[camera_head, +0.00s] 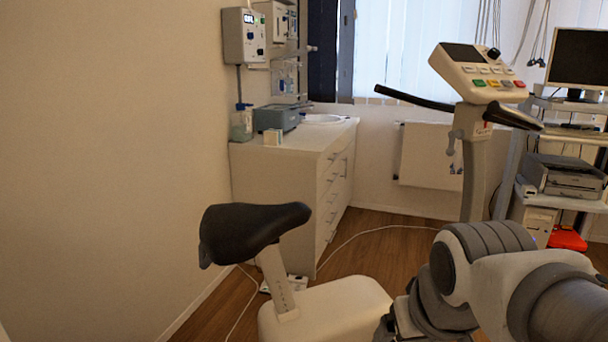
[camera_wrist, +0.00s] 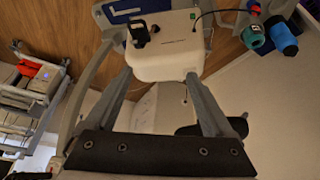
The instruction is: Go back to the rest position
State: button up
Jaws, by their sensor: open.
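My gripper (camera_wrist: 158,76) shows in the wrist view, its two grey fingers spread apart with a dark bar across their base. Nothing is held between them. A white box-shaped device (camera_wrist: 165,52) with a small black part on it shows beyond the fingertips; I cannot tell how far away it is. In the head view my arm fills the lower right corner, and my gripper is out of that view.
An exercise bike with a black saddle (camera_head: 250,228) and a console (camera_head: 478,72) stands ahead. A white cabinet (camera_head: 275,177) is behind it. A cart with a printer (camera_head: 565,177) stands at the right. Teal and blue fittings (camera_wrist: 284,40) show in the wrist view.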

jog(key=w+r+p+v, duration=0.1)
jog(key=w+p+v, duration=0.1)
jog(key=p+v, duration=0.7)
jog(key=w+r+p+v, duration=0.1)
jog(key=w+p+v, duration=0.1)
jog(key=p+v, duration=0.8)
jog(key=shift+r+m+p, duration=0.3)
jog(key=shift+r+m, duration=0.05)
jog(key=shift+m, duration=0.05)
jog(key=shift+d, duration=0.1)
